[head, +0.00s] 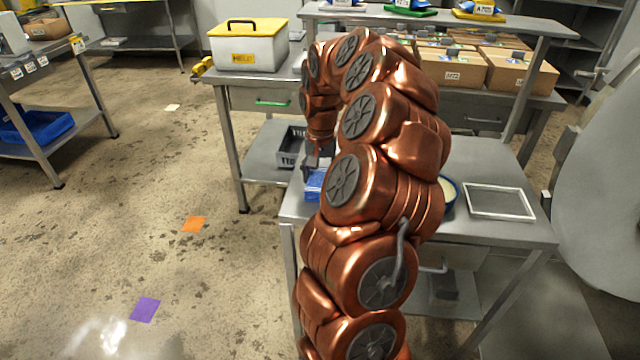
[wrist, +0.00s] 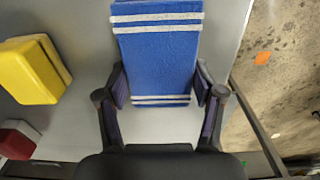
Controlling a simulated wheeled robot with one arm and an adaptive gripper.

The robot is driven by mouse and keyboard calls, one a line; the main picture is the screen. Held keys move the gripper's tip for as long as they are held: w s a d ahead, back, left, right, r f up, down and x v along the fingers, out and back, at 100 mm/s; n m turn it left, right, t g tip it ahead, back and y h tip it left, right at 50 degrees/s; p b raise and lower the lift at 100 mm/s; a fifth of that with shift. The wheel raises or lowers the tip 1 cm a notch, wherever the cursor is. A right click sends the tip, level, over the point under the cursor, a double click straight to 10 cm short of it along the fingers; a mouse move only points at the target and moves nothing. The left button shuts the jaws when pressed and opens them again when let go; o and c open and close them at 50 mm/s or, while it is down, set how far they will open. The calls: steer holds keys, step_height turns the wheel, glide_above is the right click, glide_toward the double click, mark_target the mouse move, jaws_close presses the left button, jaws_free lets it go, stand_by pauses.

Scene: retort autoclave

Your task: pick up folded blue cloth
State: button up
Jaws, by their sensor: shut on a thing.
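The folded blue cloth (wrist: 158,62) has white stripes near both ends. In the wrist view it lies between the two fingers of my gripper (wrist: 165,90), which press on its sides close to its near end. In the head view a small part of the blue cloth (head: 315,184) shows at the left edge of the grey metal table (head: 500,228), beside my arm. My gripper (head: 318,165) is partly hidden there by my arm. I cannot tell whether the cloth is touching the table.
In the wrist view a yellow block (wrist: 30,72) and a red and white block (wrist: 17,139) lie left of the cloth. In the head view a white frame (head: 499,202) lies on the right of the table. A yellow-lidded box (head: 249,52) stands on the table behind.

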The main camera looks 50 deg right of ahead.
mark_target(321, 176)
steer(key=shift+c, duration=0.7)
steer(key=shift+r, duration=1.55)
steer(key=shift+s+r+b, duration=0.1)
steer(key=shift+r+b, duration=0.15)
steer(key=shift+b, duration=0.05)
steer(key=s+a+b, duration=0.1)
steer(key=s+a, duration=0.1)
steer(key=s, duration=0.5)
steer(key=s+a+r+b, duration=0.1)
steer(key=s+a, duration=0.1)
steer(key=s, duration=0.6)
steer(key=shift+a+r, duration=0.2)
steer(key=shift+a, duration=0.2)
steer(key=o, duration=0.4)
steer(key=c, duration=0.4)
